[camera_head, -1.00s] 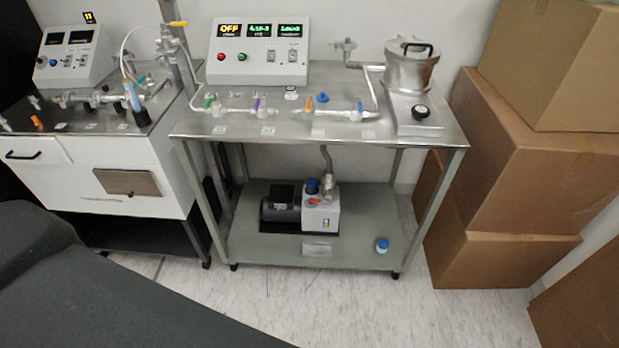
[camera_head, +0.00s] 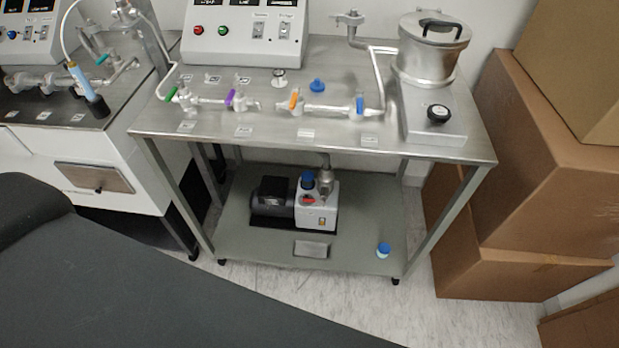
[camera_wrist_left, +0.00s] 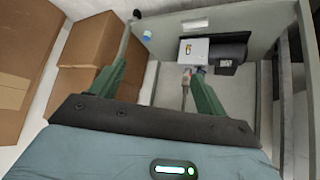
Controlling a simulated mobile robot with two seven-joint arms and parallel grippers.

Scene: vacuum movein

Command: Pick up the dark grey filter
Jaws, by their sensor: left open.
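I cannot pick out a dark grey filter for sure in these views. The vacuum pump (camera_head: 315,208) with its black motor (camera_head: 271,196) stands on the lower shelf of the steel table, and a grey metal fitting (camera_head: 325,180) rises from its top. The pump also shows, inverted, in the wrist view (camera_wrist_left: 193,50). My left gripper (camera_wrist_left: 158,68) is open, its two green fingers apart with nothing between them. The pump lies beyond the fingers. The left gripper does not show in the head view. My right gripper is not in view.
The steel tabletop (camera_head: 330,140) carries valves, a control box (camera_head: 243,30) and a lidded metal chamber (camera_head: 425,50). A blue-capped jar (camera_head: 383,250) stands on the lower shelf (camera_head: 250,240). Cardboard boxes (camera_head: 540,160) crowd the right; another bench (camera_head: 50,120) is left.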

